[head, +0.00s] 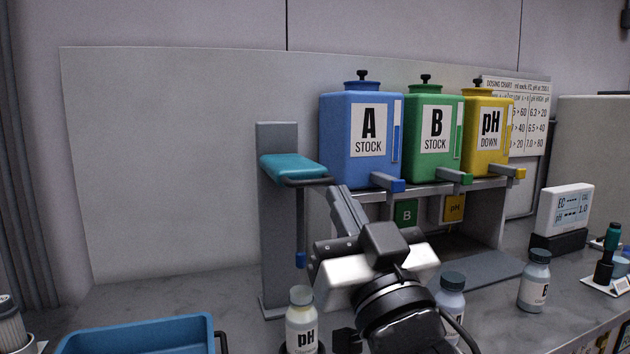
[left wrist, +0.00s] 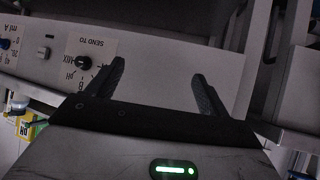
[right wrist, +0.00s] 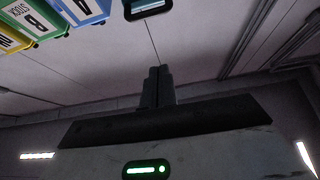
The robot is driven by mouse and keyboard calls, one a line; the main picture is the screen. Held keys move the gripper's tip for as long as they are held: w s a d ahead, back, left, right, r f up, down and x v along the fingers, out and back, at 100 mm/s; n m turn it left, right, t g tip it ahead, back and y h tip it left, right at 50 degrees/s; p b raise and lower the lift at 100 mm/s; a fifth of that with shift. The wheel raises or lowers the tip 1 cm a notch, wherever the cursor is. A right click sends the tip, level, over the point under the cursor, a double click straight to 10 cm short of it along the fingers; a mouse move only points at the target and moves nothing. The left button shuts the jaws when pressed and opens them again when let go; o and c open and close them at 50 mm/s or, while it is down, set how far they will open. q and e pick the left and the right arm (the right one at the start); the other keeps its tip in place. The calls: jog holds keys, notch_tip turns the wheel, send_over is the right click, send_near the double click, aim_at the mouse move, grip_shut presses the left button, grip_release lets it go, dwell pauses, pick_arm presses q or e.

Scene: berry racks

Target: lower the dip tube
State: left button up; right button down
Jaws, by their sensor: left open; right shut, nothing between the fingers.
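The dip tube (head: 301,225) is a thin dark tube with a blue tip. It hangs upright below the teal head (head: 292,168) of a grey column stand (head: 277,230). A white pH bottle (head: 302,322) stands low in front of the stand, its base partly hidden. My right gripper (head: 338,192) is shut and empty, just right of the tube and near the head's dark front bar; I cannot tell whether it touches the bar. In the right wrist view, its closed fingers (right wrist: 157,72) point toward the head's underside (right wrist: 148,8). My left gripper (left wrist: 157,78) is open and empty.
Blue A (head: 361,140), green B (head: 433,138) and yellow pH (head: 488,128) tanks stand on a shelf at right. A blue tray (head: 140,335) is at front left. Small bottles (head: 535,281) stand at right. The left wrist view shows a knob panel (left wrist: 100,62).

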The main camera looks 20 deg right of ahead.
notch_tip(320, 180, up, 5)
jog(key=p, duration=0.3)
send_over(315, 182)
jog(key=s, duration=0.3)
jog(key=f, duration=0.2)
jog(key=w+f, duration=0.1)
jog(key=f, duration=0.1)
jog(key=shift+a, duration=0.3)
pick_arm(q)
jog(key=shift+a+r, duration=0.3)
jog(key=shift+r, duration=0.2)
pick_arm(e)
jog(key=shift+f, duration=0.1)
pick_arm(q)
jog(key=shift+r, duration=0.1)
jog(key=shift+b, duration=0.3)
